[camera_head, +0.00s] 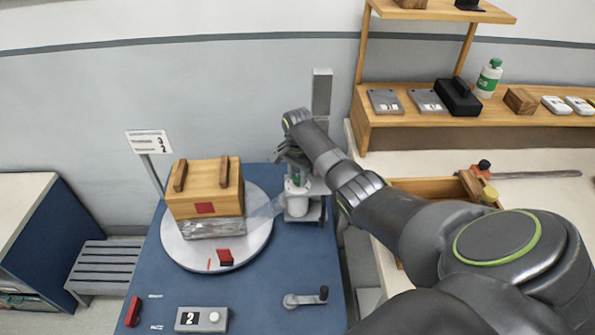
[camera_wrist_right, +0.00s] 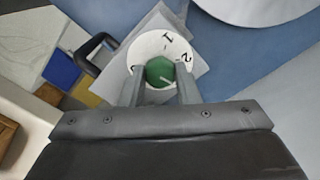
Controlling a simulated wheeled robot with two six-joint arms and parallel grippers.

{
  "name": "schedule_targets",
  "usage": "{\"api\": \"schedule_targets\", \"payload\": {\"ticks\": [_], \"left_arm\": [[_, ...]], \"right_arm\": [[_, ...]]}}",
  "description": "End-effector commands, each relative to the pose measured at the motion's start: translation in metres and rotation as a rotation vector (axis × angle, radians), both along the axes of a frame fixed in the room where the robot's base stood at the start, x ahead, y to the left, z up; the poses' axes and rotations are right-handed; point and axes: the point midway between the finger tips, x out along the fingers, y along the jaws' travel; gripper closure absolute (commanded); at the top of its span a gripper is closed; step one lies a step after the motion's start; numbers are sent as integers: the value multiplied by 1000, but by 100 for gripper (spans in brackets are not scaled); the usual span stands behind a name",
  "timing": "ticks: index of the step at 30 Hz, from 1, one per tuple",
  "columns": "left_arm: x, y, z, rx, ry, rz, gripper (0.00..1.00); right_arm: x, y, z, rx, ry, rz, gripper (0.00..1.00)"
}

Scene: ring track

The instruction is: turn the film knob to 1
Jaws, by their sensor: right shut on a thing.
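The film knob is green with a pale line across its top, and it sits on a white dial (camera_wrist_right: 150,48) in the right wrist view. The dial bears a 1 near its top and a 2 at its right. Which mark the line points to is hard to tell. My right gripper (camera_wrist_right: 160,88) is shut on the green knob (camera_wrist_right: 160,71), one finger on each side. In the head view the right gripper (camera_head: 296,172) reaches down onto the knob on the white film unit (camera_head: 297,205). My left gripper is not in view.
A round turntable (camera_head: 257,215) left of the film unit carries a wooden box (camera_head: 190,207) on a film-wrapped base. A crank (camera_head: 304,300) and a counter reading 2 (camera_head: 201,319) are in front. Shelves (camera_head: 440,118) with small items stand at the back right.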

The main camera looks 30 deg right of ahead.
Motion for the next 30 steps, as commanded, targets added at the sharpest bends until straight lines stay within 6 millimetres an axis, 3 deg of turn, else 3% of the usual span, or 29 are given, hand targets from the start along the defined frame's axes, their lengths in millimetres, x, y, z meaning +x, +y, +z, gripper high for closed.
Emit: {"api": "schedule_targets", "payload": {"ticks": [1, 9, 30], "left_arm": [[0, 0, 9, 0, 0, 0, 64], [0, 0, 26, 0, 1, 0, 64], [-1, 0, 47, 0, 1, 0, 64]], "right_arm": [[0, 0, 5, 0, 0, 42, 94], [1, 0, 4, 1, -1, 299, 94], [1, 0, 2, -2, -2, 964, 94]]}}
